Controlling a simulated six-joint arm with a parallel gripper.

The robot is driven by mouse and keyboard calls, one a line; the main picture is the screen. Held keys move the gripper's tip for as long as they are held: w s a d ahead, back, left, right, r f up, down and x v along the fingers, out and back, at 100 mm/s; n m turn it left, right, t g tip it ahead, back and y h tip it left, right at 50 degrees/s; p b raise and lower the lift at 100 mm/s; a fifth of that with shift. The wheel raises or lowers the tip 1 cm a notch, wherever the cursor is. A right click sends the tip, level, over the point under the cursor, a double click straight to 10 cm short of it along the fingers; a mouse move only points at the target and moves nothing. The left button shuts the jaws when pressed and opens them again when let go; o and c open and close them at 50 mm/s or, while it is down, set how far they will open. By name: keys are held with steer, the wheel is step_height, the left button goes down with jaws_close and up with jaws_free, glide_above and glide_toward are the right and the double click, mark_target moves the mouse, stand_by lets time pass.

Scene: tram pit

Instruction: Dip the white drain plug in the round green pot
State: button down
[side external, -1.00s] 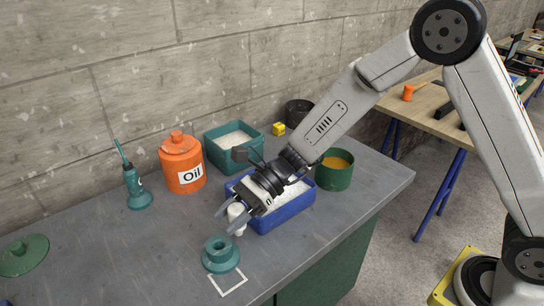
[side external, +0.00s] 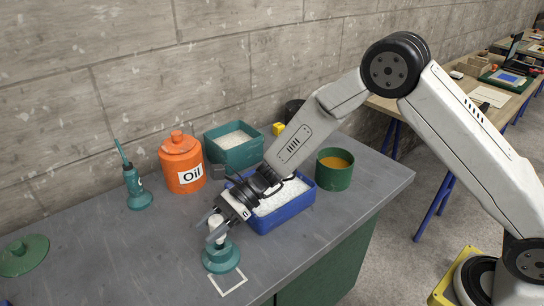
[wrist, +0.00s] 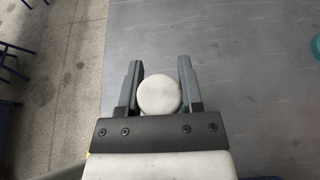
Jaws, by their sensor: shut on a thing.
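The white drain plug (side external: 216,223) is between the fingers of my gripper (side external: 210,227), which is shut on it. In the wrist view the plug's round pale top (wrist: 159,96) shows between the two dark fingers (wrist: 160,66). The plug is directly over the teal round stand (side external: 221,258); I cannot tell whether its lower end touches or sits in the stand. The round green pot (side external: 334,181), with orange contents, stands toward the right of the bench, well apart from my gripper.
A blue tub (side external: 284,214) with white grains lies between my gripper and the pot, under my forearm. A teal square tub (side external: 237,155), orange Oil jar (side external: 183,165), teal oil can (side external: 138,193) and yellow cube (side external: 279,129) stand behind. A green lid (side external: 24,256) lies left.

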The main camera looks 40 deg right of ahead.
mark_target(213, 248)
steer(key=shift+w+a+f, duration=0.15)
steer(key=shift+w+f, duration=0.1)
steer(key=shift+f, duration=1.45)
steer(key=shift+f, duration=0.25)
steer(key=shift+c, duration=1.2)
jaws_free()
steer(key=shift+r, duration=0.1)
steer(key=v, duration=0.7)
steer(key=shift+d+r, duration=0.3)
